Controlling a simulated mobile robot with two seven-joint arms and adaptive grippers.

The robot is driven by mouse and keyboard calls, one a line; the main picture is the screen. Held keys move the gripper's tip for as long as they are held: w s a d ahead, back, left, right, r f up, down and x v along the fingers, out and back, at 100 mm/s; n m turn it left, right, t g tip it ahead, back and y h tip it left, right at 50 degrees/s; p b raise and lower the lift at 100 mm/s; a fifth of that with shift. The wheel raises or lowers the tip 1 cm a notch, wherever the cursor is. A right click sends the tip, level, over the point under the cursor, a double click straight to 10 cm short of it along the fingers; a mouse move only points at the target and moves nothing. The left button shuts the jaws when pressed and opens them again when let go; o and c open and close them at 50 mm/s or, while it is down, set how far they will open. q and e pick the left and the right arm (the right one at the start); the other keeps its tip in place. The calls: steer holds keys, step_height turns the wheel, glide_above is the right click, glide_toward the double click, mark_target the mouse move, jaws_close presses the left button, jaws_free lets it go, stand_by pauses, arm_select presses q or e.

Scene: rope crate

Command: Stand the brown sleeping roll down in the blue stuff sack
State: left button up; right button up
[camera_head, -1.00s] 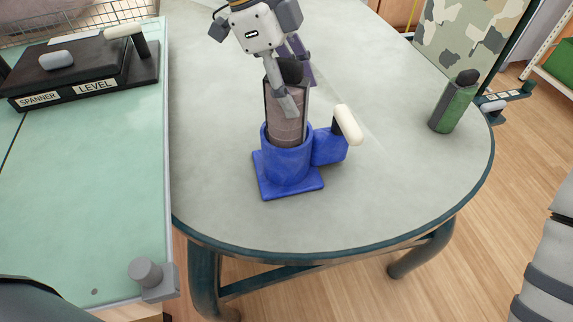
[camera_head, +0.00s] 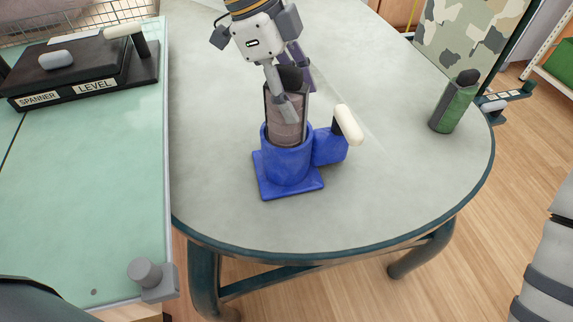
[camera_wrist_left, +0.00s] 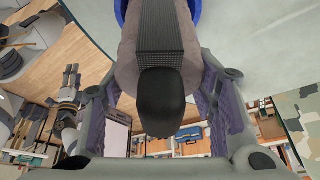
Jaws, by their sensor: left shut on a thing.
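The brown sleeping roll (camera_head: 285,128) stands upright with its lower part inside the round mouth of the blue stuff sack (camera_head: 288,165). Its upper part, with a dark strap and a black rounded top (camera_wrist_left: 165,100), sticks out above the rim. My left gripper (camera_head: 298,100) is shut on the roll near its top, one finger on each side. In the left wrist view the roll lies between the padded fingers, and a bit of the sack's blue rim (camera_wrist_left: 196,10) shows behind it. The roll's lower end is hidden in the sack. My right gripper is not seen.
A blue side piece with a cream-topped handle (camera_head: 348,125) joins the sack on its right. A green cylinder with a black top (camera_head: 455,103) stands at the table's right edge. A black labelled rack (camera_head: 75,75) is on the left bench. The grey table (camera_head: 400,190) is clear around the sack.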

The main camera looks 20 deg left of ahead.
arm_select(q)
steer(key=shift+f+b, duration=0.3)
steer(key=shift+f, duration=2.7)
stand_by(2.1)
steer(key=o, duration=1.5)
steer(key=v, duration=1.2)
